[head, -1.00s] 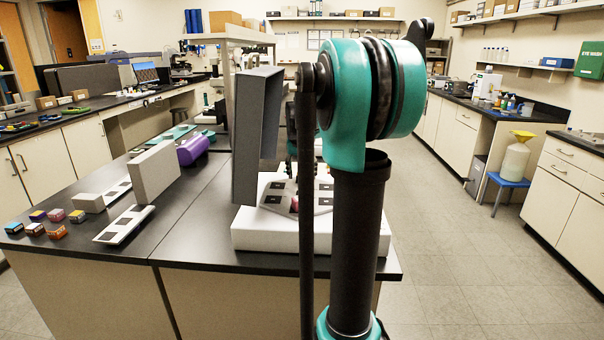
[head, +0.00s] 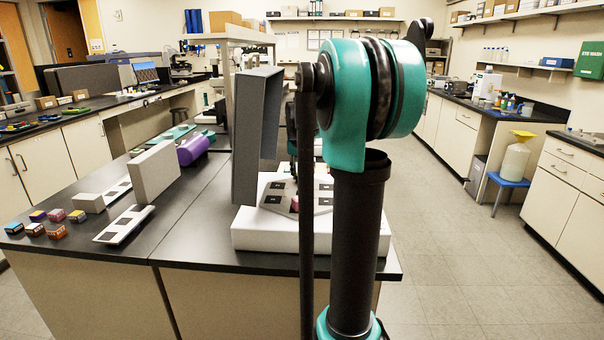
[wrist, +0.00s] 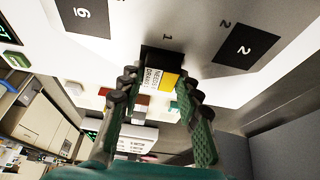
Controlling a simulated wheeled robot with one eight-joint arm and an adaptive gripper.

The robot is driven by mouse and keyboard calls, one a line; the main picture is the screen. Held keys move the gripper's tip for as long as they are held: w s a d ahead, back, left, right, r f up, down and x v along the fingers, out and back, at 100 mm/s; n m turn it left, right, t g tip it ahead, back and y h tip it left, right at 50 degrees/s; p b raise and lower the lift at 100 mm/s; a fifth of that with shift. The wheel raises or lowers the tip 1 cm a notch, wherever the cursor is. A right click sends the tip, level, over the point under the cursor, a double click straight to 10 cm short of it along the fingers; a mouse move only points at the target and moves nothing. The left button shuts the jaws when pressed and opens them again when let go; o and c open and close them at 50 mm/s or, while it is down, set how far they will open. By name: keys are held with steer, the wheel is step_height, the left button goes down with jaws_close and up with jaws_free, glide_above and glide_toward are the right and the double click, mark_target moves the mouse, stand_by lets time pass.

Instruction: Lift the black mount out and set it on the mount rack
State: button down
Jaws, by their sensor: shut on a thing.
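My gripper (wrist: 160,82) is shut on a black mount (wrist: 161,57) with a white and yellow label in the wrist view. The mount is between the two fingertips, in front of the grey plate (wrist: 190,28) at the spot marked 1. I cannot tell whether it touches the plate. In the head view the plate (head: 318,206) with black squares lies on a white base (head: 270,236), partly hidden by my arm. White strips with dark squares, which may be the mount rack (head: 110,238), lie on the bench to the left. My gripper is mostly hidden there.
A tall grey panel (head: 246,140) stands left of my arm, beside the plate. Several coloured blocks (head: 56,215) lie at the bench's left end. Black bench top is clear between strips and base.

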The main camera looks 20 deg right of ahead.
mark_target(302, 174)
steer(key=shift+r, duration=0.65)
stand_by(0.8)
steer(key=shift+r, duration=0.95)
steer(key=shift+r, duration=2.5)
